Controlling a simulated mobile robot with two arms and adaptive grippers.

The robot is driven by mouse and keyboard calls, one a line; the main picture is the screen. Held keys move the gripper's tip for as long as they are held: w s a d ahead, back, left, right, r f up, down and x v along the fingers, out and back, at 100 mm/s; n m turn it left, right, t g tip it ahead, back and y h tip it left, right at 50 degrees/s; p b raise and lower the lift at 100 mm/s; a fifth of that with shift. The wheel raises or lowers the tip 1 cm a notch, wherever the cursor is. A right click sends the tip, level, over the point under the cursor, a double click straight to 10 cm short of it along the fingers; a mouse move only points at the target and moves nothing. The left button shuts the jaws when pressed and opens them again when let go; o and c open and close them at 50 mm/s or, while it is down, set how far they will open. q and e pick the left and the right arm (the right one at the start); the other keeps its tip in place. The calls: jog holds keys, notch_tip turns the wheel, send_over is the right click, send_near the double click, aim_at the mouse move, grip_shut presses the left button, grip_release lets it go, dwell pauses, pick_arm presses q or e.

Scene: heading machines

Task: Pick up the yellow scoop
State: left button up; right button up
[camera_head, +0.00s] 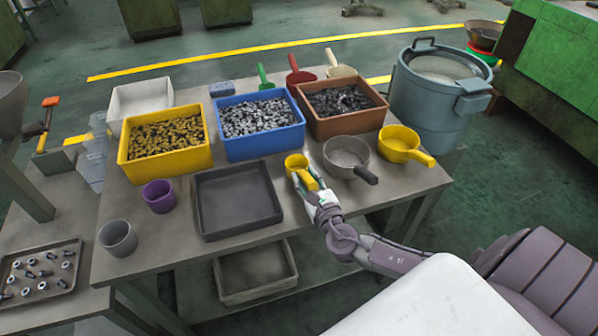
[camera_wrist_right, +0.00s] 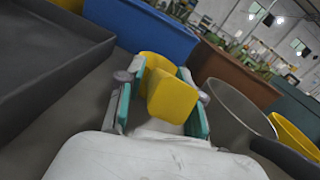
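A small yellow scoop (camera_head: 295,162) stands on the table in front of the blue bin, its handle toward my right gripper. It also shows in the right wrist view (camera_wrist_right: 172,96). My right gripper (camera_head: 310,186) is at the handle, with its teal-padded fingers on either side of it. In the wrist view the gripper (camera_wrist_right: 163,104) is open, with a gap between the left finger and the handle. A larger yellow scoop (camera_head: 399,143) lies at the table's right end and partly shows in the wrist view (camera_wrist_right: 292,135). My left gripper is not in view.
A grey scoop (camera_head: 345,155) sits just right of my right gripper, and a black tray (camera_head: 237,200) just left. Yellow (camera_head: 165,163), blue (camera_head: 256,147) and brown (camera_head: 341,125) bins of parts stand behind. A purple cup (camera_head: 159,196) and grey cup (camera_head: 118,239) stand left.

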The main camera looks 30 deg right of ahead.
aim_at(306, 174)
grip_shut()
jog(key=shift+r, duration=0.45)
notch_tip(306, 174, up, 4)
jog(key=shift+p, duration=0.8)
jog(key=s+d+r, duration=0.2)
jog(key=d+r, duration=0.4)
jog(key=d, duration=0.5)
jog(key=shift+s+d+b, duration=0.2)
jog(key=shift+d+b, duration=0.05)
jog(key=shift+b, duration=0.1)
